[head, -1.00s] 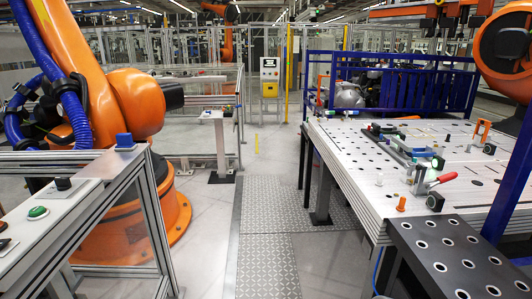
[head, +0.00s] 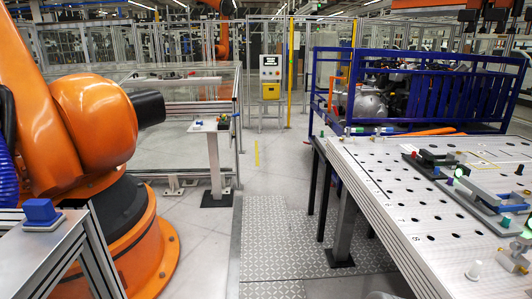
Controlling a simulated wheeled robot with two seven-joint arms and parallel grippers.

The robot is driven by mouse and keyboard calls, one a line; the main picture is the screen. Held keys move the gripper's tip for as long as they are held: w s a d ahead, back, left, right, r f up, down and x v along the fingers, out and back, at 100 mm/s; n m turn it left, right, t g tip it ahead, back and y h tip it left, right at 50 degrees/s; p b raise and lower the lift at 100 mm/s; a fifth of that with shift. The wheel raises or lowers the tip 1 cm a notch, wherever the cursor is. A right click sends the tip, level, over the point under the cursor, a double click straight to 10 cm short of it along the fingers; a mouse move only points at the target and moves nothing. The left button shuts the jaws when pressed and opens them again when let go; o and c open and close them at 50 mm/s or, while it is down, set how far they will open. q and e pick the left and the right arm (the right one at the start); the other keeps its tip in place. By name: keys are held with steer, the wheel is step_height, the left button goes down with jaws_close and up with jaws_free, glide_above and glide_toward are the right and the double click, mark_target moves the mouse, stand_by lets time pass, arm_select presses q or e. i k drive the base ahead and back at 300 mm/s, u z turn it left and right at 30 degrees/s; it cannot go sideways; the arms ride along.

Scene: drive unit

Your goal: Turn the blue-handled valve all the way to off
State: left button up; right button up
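I cannot make out a blue-handled valve for certain in the head view. A blue block (head: 40,212) sits on a pale plate on top of the metal frame at the lower left. Small parts, one of them blue, stand on a pedestal table (head: 205,127) in the middle distance, too small to tell apart. A silver drive unit (head: 365,102) sits inside a blue cage at the right. Neither of my grippers is in view.
A large orange robot arm (head: 95,120) stands at the left. A perforated table (head: 405,210) with clamps fills the right. A blue cage (head: 424,97) stands behind it. A control box (head: 270,75) is at the back. The grey floor (head: 265,190) between is clear.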

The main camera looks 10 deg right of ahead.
mark_target(378, 130)
steer(key=i, duration=2.2)
steer(key=z, duration=1.6)
steer(key=k, duration=0.5)
steer(key=u, duration=1.3)
steer(key=i, duration=1.2)
steer(key=z, duration=0.5)
